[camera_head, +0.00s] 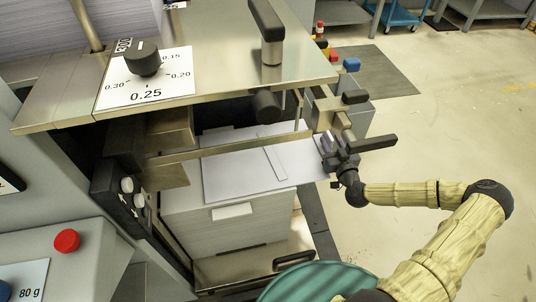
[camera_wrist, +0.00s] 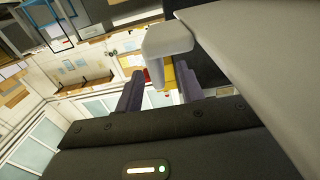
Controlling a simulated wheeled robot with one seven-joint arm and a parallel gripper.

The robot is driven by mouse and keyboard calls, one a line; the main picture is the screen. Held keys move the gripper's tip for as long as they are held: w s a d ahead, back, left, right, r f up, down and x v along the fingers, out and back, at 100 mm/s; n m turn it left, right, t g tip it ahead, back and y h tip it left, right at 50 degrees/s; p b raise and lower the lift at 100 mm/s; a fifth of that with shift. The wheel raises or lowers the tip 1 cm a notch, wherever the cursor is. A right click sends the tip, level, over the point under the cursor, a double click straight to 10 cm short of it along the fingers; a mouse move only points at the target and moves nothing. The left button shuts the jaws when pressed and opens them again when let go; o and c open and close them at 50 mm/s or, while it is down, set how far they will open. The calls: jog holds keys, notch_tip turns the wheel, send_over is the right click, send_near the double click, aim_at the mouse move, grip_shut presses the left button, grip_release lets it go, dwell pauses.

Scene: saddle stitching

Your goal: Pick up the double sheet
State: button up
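A white sheet (camera_head: 235,173) lies flat on top of the paper stack under the machine's upper plate, with a narrow strip (camera_head: 271,163) across it. I cannot tell which sheet is doubled. My gripper (camera_head: 327,143) is at the sheet's right edge, just outside the stack; contact is unclear. In the wrist view its two purple-grey fingers (camera_wrist: 160,88) stand apart, with no sheet visible between them. A pale grey surface (camera_wrist: 265,65) fills the right of the wrist view, and a rounded grey bracket-like piece (camera_wrist: 168,42) stands before the fingers.
The machine's metal plate (camera_head: 225,82) with a dial (camera_head: 142,60) and black handle (camera_head: 267,35) overhangs the stack. A metal bar (camera_head: 235,145) crosses above the sheet. A grey block with black knobs (camera_head: 345,115) stands close beside my gripper. Open floor (camera_head: 460,120) lies to the right.

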aim_at(327, 132)
jog(key=shift+f+x, duration=0.2)
jog(key=shift+x, duration=2.4)
jog(key=shift+d, duration=0.1)
grip_shut()
